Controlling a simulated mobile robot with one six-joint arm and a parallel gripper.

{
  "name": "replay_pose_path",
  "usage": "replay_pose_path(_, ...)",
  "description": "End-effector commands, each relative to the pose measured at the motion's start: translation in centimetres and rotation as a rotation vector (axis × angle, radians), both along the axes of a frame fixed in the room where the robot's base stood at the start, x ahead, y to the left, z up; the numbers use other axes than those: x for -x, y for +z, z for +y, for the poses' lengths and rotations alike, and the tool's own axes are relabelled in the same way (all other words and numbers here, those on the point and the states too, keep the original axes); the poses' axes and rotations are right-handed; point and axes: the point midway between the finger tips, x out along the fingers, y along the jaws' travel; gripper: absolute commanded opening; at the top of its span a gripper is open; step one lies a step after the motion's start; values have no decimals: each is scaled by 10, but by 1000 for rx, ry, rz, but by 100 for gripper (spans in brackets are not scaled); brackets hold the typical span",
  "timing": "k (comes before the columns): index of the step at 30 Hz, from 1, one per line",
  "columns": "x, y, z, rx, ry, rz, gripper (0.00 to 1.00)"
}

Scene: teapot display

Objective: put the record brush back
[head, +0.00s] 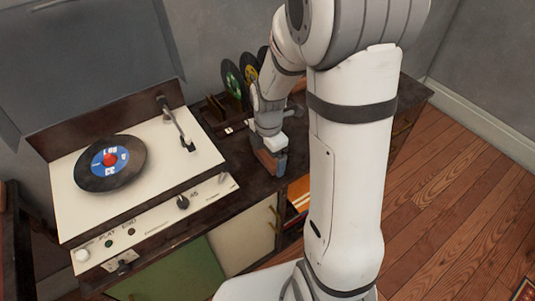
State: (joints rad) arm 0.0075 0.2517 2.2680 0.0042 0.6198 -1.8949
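The record brush (271,160) looks like a small brown block with a dark part, at the front edge of the cabinet top in the head view. My gripper (269,148) points down from above and appears shut on it. The fingertips are small and partly merge with the block, so the exact grip is hard to make out. Whether the brush touches the cabinet top cannot be told. A dark wooden holder (212,108) with a small white label (229,130) sits behind and left of my gripper.
A record player (140,195) with a black record (111,163) and a tonearm (178,124) fills the left; its lid (90,60) is raised. Several records (232,80) stand upright behind my gripper. My arm hides part of the cabinet's right side. Wooden floor (450,200) is open at right.

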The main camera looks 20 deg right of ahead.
Motion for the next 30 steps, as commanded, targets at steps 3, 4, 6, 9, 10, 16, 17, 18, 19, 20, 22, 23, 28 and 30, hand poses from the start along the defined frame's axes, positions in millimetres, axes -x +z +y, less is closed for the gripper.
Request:
replay_pose_path(3, 0, 1, 0, 0, 0, 0, 100)
replay_pose_path(4, 0, 1, 0, 0, 0, 0, 100)
replay_pose_path(6, 0, 1, 0, 0, 0, 0, 100)
replay_pose_path(9, 0, 3, 0, 0, 1, 0, 100)
replay_pose_path(10, 0, 6, 0, 0, 1, 0, 100)
replay_pose_path(16, -1, 38, 0, 0, 1, -5, 100)
replay_pose_path(17, -1, 45, 0, 0, 1, -5, 100)
replay_pose_path(18, -1, 54, 0, 0, 1, -6, 100)
replay_pose_path(19, -1, 61, 0, 0, 1, -6, 100)
replay_pose_path(20, -1, 67, 0, 0, 1, -5, 100)
replay_pose_path(22, -1, 82, 0, 0, 1, -5, 100)
replay_pose_path(23, -1, 88, 0, 0, 1, -5, 100)
replay_pose_path(28, -1, 113, 0, 0, 1, -3, 100)
replay_pose_path(30, 0, 119, 0, 0, 1, -2, 100)
